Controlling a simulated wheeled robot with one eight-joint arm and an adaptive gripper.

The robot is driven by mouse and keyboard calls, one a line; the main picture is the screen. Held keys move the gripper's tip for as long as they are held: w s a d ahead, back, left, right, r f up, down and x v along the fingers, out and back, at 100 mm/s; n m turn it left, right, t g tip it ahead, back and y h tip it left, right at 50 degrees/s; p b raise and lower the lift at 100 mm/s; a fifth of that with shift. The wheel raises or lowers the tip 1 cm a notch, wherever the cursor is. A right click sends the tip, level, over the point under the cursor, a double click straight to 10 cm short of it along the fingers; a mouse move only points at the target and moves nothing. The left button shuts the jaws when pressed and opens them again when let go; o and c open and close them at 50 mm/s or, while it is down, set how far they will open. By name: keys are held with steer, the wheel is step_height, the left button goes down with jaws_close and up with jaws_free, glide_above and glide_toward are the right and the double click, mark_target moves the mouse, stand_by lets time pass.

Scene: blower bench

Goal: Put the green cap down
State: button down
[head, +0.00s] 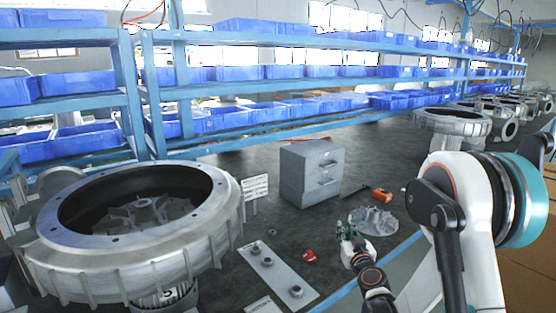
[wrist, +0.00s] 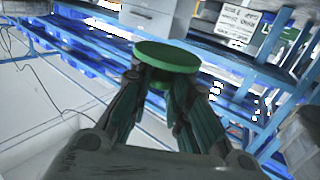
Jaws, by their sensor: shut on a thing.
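The green cap (wrist: 167,56) is a round, flat disc in the wrist view. The tips of my gripper (wrist: 161,84) are shut on it, one finger on each side of its narrower lower part. The wide face of the cap stands out beyond the fingertips. In the head view my gripper (head: 347,236) is low at the front edge of the bench, left of the grey finned wheel. The cap is too small there to make out clearly. I cannot tell its height above the bench.
The dark bench (head: 225,290) holds a metal plate with rings (head: 277,274), a red part (head: 309,257), a finned wheel (head: 372,220), an orange-handled tool (head: 381,194) and a grey drawer box (head: 311,173). A large blower housing (head: 130,259) fills the left. Blue bins line the shelves behind.

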steer(key=shift+m+h, duration=0.3)
steer(key=shift+h, duration=0.2)
steer(key=r, duration=0.1)
steer(key=s+r, duration=0.2)
steer(key=shift+s+a+r, duration=0.2)
steer(key=shift+a+r, duration=0.05)
steer(key=shift+r, duration=0.1)
steer(key=s+r, duration=0.1)
steer(key=r, duration=0.1)
steer(key=s+a+r, duration=0.1)
steer(key=shift+s+a+r, duration=0.2)
steer(key=shift+s+r, duration=0.1)
steer(key=shift+r, duration=0.05)
